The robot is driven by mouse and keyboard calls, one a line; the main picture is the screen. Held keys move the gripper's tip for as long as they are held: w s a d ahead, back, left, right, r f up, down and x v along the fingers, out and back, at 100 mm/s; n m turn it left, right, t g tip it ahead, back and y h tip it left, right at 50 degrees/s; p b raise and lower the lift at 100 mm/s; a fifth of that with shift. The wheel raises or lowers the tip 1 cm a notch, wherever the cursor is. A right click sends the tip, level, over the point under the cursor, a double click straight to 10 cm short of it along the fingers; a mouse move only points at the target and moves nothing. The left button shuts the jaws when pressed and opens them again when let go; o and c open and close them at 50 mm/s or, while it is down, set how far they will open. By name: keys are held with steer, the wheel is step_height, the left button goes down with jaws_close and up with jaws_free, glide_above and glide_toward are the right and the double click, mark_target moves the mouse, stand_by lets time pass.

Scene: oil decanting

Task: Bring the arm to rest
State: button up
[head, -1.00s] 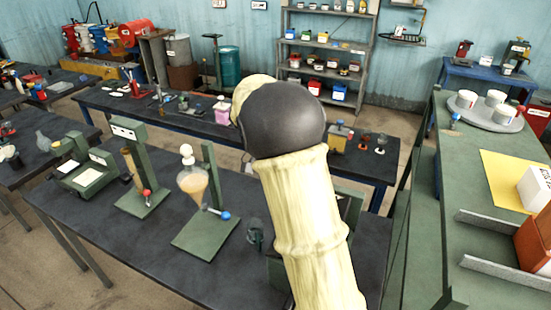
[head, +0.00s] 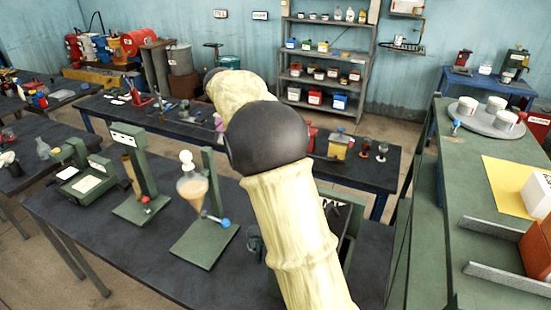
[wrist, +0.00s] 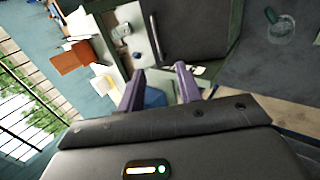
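My arm (head: 285,215) rises from the bottom of the head view in pale covers, with a dark round joint (head: 266,137). Beyond the joint, a further pale link (head: 238,92) reaches away to the upper left. My gripper is hidden in the head view. In the wrist view, the two purple fingers of my gripper (wrist: 160,80) stand apart. I see nothing held between them; a blue surface shows behind the gap.
A separating funnel (head: 192,186) with pale liquid hangs on a green stand on the dark bench (head: 110,240), left of my arm. A green bench (head: 440,200) runs along the right. A second dark table (head: 350,172) lies behind my arm, with shelves (head: 322,60) beyond.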

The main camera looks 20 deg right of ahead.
steer(key=s+a+f+n+t+y+b, duration=0.3)
steer(key=s+f+n+t, duration=0.5)
steer(key=s+f, duration=0.8)
step_height(320, 180, down, 4)
steer(key=a+y, duration=0.1)
steer(key=y, duration=0.1)
steer(key=shift+a+n+y, duration=0.15)
steer(key=shift+n+y, duration=0.15)
steer(key=shift+y, duration=0.1)
steer(key=shift+s+r, duration=0.1)
steer(key=shift+s, duration=0.05)
jaws_close()
